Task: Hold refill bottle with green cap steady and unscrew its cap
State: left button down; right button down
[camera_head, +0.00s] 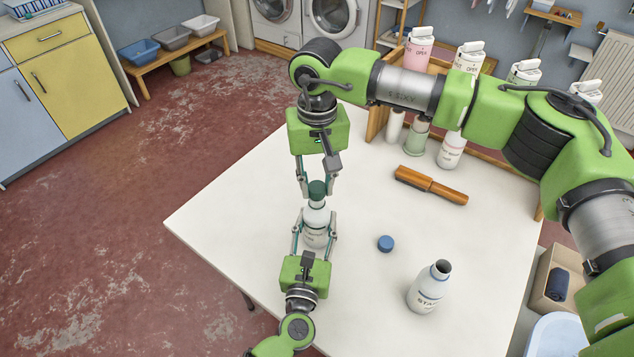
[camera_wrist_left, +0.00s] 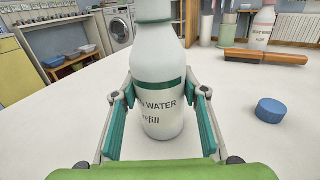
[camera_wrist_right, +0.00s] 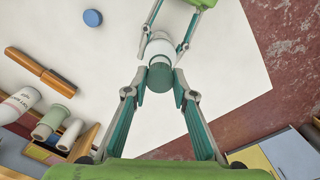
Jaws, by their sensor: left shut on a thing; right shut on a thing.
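The refill bottle (camera_head: 314,224) is white and stands upright on the white table, with its dark green cap (camera_head: 317,189) on top. In the left wrist view the bottle (camera_wrist_left: 160,88) shows a green band and "refill" lettering; its top is cut off. My left gripper (camera_head: 315,236) is shut on the bottle body from the near side. My right gripper (camera_head: 317,185) comes from the far side and is shut on the green cap. The cap also shows between the fingertips in the right wrist view (camera_wrist_right: 160,78). Whether cap and neck are apart cannot be told.
An uncapped white starch bottle (camera_head: 429,287) stands at right, with a loose blue cap (camera_head: 385,243) near it. A wooden-handled brush (camera_head: 431,185) lies farther back. Several bottles stand at the back around a wooden rack (camera_head: 377,118). The table's left part is clear.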

aim_at(317, 186)
jog(key=shift+r, duration=2)
pick_arm(q)
jog(key=c, duration=1.2)
grip_release()
jog(key=shift+o, duration=0.2)
